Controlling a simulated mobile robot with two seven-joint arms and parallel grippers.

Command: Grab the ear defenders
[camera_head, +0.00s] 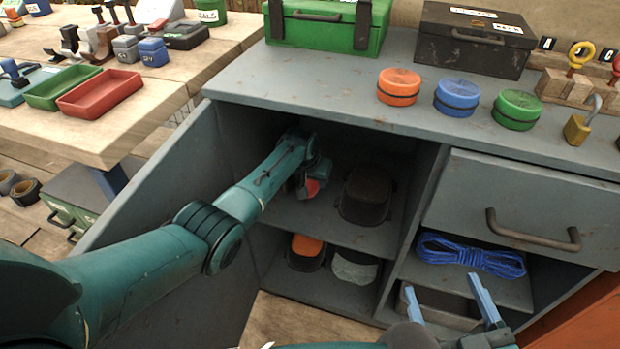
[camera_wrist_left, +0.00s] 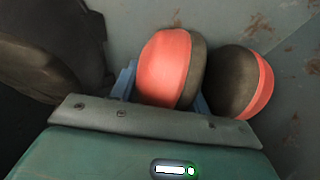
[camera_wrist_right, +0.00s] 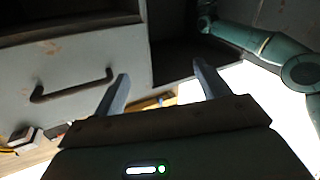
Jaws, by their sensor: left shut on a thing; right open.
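The ear defenders (camera_wrist_left: 165,68) have red-orange cups with dark cushions. My left gripper (camera_wrist_left: 163,92) is shut on one cup, its blue fingers on either side of it. The other cup (camera_wrist_left: 262,85) is just to the right in the left wrist view. In the head view, my left gripper (camera_head: 305,180) is inside the open cabinet on the upper shelf, and only a bit of red of the ear defenders (camera_head: 312,187) shows beside it. My right gripper (camera_head: 482,303) is open and empty in front of the cabinet's lower right; it also shows in the right wrist view (camera_wrist_right: 160,88).
A dark object (camera_head: 366,195) stands on the same shelf, just right of my left gripper. An orange-and-black item (camera_head: 306,250) and a grey one (camera_head: 354,268) lie below. The open cabinet door (camera_head: 165,215) stands left of my arm. A blue rope (camera_head: 470,254) lies under the drawer (camera_head: 530,205).

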